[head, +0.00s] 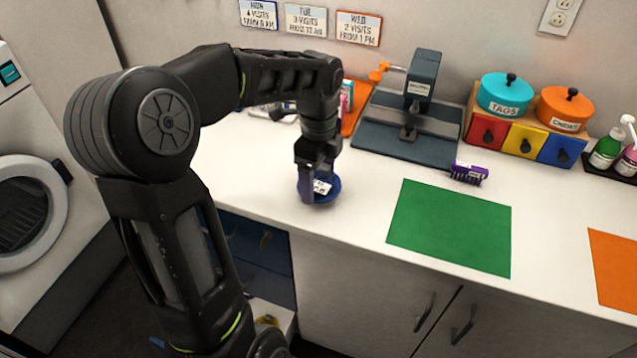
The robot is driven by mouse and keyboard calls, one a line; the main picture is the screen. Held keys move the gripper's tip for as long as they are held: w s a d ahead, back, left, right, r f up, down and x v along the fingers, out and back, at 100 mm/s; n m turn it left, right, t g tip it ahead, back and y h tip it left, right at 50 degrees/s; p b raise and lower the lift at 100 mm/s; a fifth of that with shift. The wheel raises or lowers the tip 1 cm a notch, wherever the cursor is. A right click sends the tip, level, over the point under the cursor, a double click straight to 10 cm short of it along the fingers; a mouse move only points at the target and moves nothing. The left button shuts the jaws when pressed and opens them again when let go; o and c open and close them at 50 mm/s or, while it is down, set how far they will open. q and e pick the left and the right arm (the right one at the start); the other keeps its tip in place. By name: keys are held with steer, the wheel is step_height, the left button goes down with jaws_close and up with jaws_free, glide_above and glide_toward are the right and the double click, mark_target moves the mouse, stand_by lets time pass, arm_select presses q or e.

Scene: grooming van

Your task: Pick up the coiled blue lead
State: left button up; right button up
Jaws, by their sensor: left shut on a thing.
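The coiled blue lead (333,192) is a small blue ring with a white tag showing at its middle, near the front edge of the counter. My left gripper (313,184) points down at it from above and is shut on it. The fingers hide part of the coil. I cannot tell whether the lead still touches the counter. My right gripper is not in view.
A dark press (412,115) stands at the back. An orange mat (616,265) is at far right. Bare white counter (380,178) lies between the lead and green mat.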

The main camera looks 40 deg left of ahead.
mark_target(318, 182)
arm_select(q)
step_height(318, 182, up, 8)
steer(key=shift+r, duration=0.1)
